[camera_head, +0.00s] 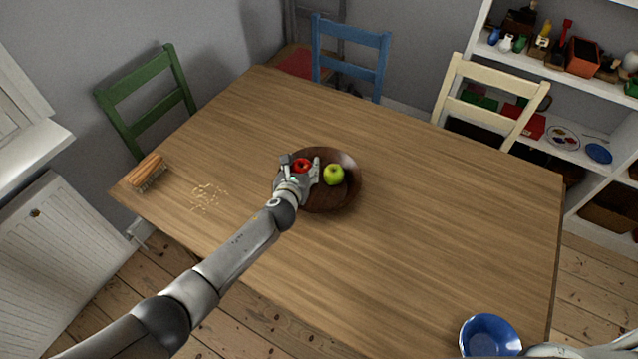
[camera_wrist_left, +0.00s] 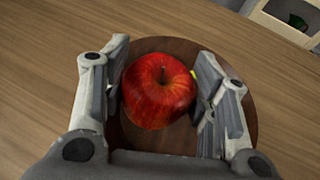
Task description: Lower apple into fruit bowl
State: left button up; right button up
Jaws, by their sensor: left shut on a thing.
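A red apple (camera_head: 301,165) is between the fingers of my left gripper (camera_head: 300,168), which is shut on it. In the left wrist view the apple (camera_wrist_left: 158,90) fills the space between both fingers, stem upward. The gripper is over the left part of the dark brown wooden fruit bowl (camera_head: 345,196); I cannot tell whether the apple touches the bowl. A green apple (camera_head: 334,175) lies in the bowl, right of the gripper. Only a sliver of it shows behind the right finger in the wrist view. Part of my right arm shows at the bottom right corner; its fingers are not visible.
The wooden table (camera_head: 440,210) has wide free room right of the bowl. A blue bowl (camera_head: 489,336) stands at the near right corner. A brush (camera_head: 147,172) and scattered crumbs (camera_head: 207,196) lie at the left. Green, blue and cream chairs surround the table.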

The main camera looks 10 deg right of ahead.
pick_arm(q)
jog(key=shift+f+b, duration=1.6)
jog(key=shift+f, duration=0.25)
jog(key=shift+f+b, duration=0.5)
jog(key=shift+f, duration=0.05)
jog(key=o, duration=1.1)
jog(key=shift+s+r, duration=0.1)
jog(key=shift+s, duration=0.05)
jog(key=shift+v, duration=5.9)
